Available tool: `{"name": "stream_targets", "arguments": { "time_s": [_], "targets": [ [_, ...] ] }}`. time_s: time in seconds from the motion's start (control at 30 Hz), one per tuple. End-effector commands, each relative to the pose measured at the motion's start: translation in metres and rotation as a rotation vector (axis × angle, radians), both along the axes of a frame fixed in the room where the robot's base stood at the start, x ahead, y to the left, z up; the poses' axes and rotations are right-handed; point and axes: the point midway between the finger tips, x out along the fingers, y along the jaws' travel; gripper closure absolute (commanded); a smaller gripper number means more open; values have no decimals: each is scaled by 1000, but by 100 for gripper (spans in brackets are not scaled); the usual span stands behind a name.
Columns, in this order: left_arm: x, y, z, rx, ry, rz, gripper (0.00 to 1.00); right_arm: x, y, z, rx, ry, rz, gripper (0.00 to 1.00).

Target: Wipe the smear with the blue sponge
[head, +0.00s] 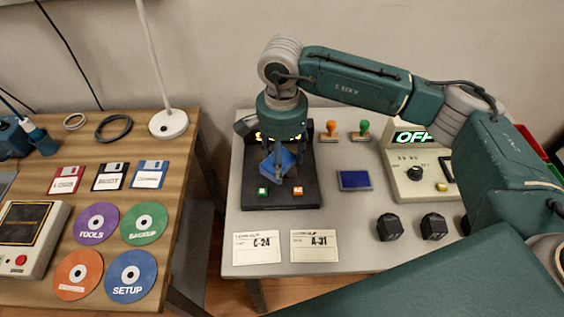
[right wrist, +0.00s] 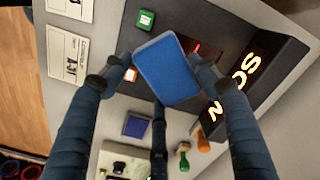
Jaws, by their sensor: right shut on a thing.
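The blue sponge (head: 272,164) is held tilted by my right gripper (head: 283,170) over the black device (head: 310,190) on the grey table. In the right wrist view the sponge (right wrist: 168,72) is between the fingers of the right gripper (right wrist: 152,78), which is shut on it. I cannot tell if the sponge touches the device. A small red mark (right wrist: 197,48) shows beside the sponge on the device; I cannot tell if it is the smear. At the far left, a teal part that looks like my left gripper (head: 36,138) shows, its jaws unclear.
A blue pad (head: 354,180), two stamps (head: 332,129), black knobs (head: 390,227) and two cards (head: 314,246) are around the device. A control box (head: 418,187) reads OFF. A gap separates the wooden table (head: 170,160), holding discs, floppies and a lamp.

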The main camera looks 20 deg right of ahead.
Motion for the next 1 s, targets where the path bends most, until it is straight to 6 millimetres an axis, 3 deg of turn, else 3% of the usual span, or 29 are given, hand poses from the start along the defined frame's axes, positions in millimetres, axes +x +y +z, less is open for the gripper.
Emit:
{"name": "stream_targets", "arguments": {
  "time_s": [0.13, 0.53, 0.83, 1.0],
  "targets": [
    [0, 0, 8, 0, 0, 0, 60, 1, 0, 16, 1, -3, 0, 61],
    [1, -2, 9, -3, -3, -1, 60, 1, 0, 19, 1, -3, -1, 61],
    [2, -5, 16, -6, -5, -2, 60, 1, 0, 44, 2, -5, -1, 61],
    [2, -5, 16, -6, -5, -2, 60, 1, 0, 47, 1, -3, -1, 61]
  ]
}}
